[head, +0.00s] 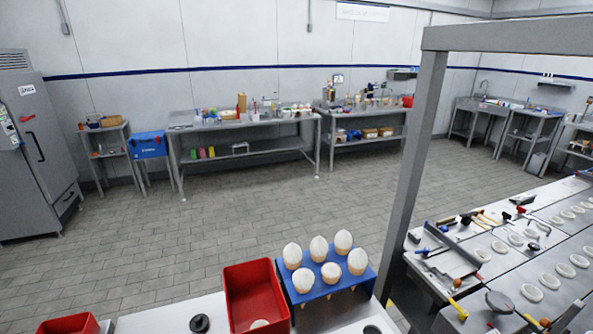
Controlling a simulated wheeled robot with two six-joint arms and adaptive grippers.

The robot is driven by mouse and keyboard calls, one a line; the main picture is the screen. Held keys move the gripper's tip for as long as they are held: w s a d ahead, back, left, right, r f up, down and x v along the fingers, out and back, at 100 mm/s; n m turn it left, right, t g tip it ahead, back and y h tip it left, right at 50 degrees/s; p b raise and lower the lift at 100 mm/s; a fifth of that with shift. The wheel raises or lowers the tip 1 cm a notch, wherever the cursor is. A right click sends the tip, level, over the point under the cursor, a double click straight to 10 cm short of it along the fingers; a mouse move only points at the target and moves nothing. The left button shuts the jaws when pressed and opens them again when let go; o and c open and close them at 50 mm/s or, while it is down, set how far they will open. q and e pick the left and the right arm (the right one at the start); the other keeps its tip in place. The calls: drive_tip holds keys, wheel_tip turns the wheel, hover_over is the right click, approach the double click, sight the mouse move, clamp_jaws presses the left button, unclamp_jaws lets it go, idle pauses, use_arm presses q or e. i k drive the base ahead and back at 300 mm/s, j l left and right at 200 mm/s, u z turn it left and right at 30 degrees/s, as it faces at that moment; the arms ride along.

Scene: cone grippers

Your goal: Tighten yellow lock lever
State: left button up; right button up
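A small yellow lever (458,309) lies at the front edge of the steel workbench (432,290) at the lower right, beside a flat metal plate. It is small, and I cannot tell whether it is tight or loose. I cannot tell for sure which of the two is the lock lever. Neither of my grippers shows in the head view.
A blue rack (328,288) holds several white-topped cones beside a red bin (254,292) on the near white table (165,320). A grey post (407,170) and overhead beam stand left of the workbench. The tiled floor behind is clear, with benches along the wall.

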sight(463, 313)
drive_tip(key=z, duration=1.45)
